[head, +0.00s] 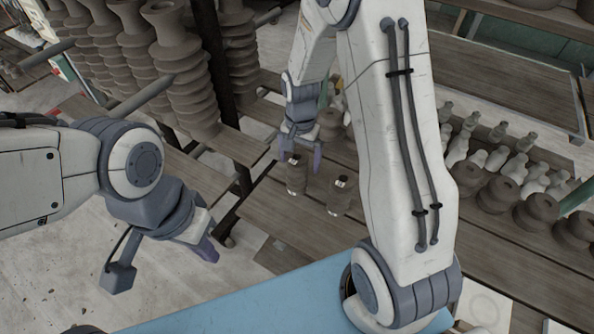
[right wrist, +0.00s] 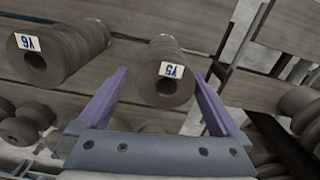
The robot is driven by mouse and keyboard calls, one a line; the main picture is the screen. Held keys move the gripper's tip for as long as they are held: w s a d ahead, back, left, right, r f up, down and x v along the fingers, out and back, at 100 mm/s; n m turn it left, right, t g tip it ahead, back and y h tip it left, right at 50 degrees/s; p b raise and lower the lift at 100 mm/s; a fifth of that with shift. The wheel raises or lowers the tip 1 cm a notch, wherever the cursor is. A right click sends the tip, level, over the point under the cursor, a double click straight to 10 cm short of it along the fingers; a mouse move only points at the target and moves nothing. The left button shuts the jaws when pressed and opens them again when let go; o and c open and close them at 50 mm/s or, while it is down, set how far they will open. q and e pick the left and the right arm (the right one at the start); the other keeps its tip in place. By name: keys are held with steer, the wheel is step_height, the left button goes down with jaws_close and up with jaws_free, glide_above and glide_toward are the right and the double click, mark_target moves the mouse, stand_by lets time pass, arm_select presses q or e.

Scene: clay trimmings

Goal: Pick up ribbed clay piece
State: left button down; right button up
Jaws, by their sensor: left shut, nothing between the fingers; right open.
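Two dark ribbed clay pieces with small white labels stand on the wooden shelf in the head view: one (head: 297,176) under my right gripper, the other (head: 340,197) to its right. In the right wrist view, one piece (right wrist: 167,88), its upside-down label reading like Y5, lies between the fingers of my right gripper (right wrist: 161,76). The other piece (right wrist: 62,52), labelled like Y6, is outside them to the left. My right gripper (head: 302,158) is open; finger contact cannot be told. My left gripper (head: 211,252) is shut and empty, away from the pieces.
Tall ribbed clay columns (head: 188,85) stand at the upper left. Small bottle-like pieces (head: 460,150) and dark round pots (head: 535,213) fill the shelf at right. A blue surface (head: 250,305) lies in front. The shelf plank left of the two pieces is clear.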

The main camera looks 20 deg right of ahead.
steer(key=shift+a+f+p, duration=0.25)
steer(key=shift+f+p, duration=0.1)
steer(key=shift+f, duration=1.2)
steer(key=shift+a+f+p, duration=0.2)
steer(key=shift+f+p, duration=0.1)
steer(key=shift+f, duration=1.2)
jaws_close()
